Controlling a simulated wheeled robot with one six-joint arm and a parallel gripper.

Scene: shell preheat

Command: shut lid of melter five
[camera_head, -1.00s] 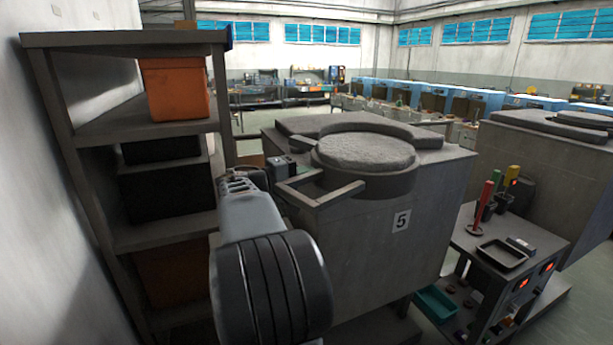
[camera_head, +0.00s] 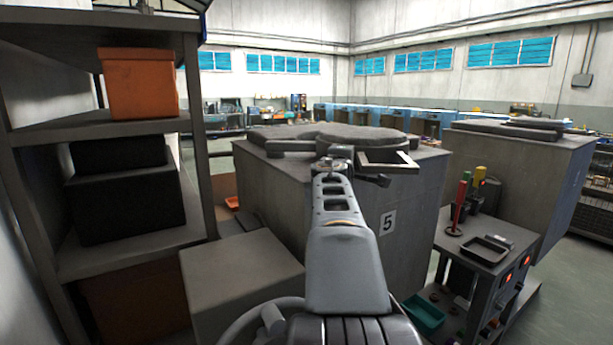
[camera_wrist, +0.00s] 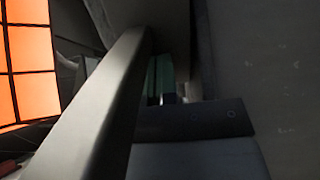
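Melter five (camera_head: 280,190) is a big grey box with a "5" plate on its front. Its round grey lid (camera_head: 350,132) lies flat on top, seen almost edge-on. I cannot tell whether it is seated all round. A pale angular handle (camera_head: 402,158) sticks out at the lid's front right. My gripper (camera_head: 372,180) is at the melter's top front edge, close beside or under this handle; contact is unclear. In the wrist view a pale bar (camera_wrist: 95,110) runs diagonally close to the camera, probably the handle. The fingers cannot be made out.
A shelf rack (camera_head: 130,130) with an orange bin (camera_head: 138,82) and black boxes stands at left. A grey box (camera_head: 240,275) stands low beside my arm. A tool cart (camera_head: 485,255) stands at right, before another melter (camera_head: 525,165).

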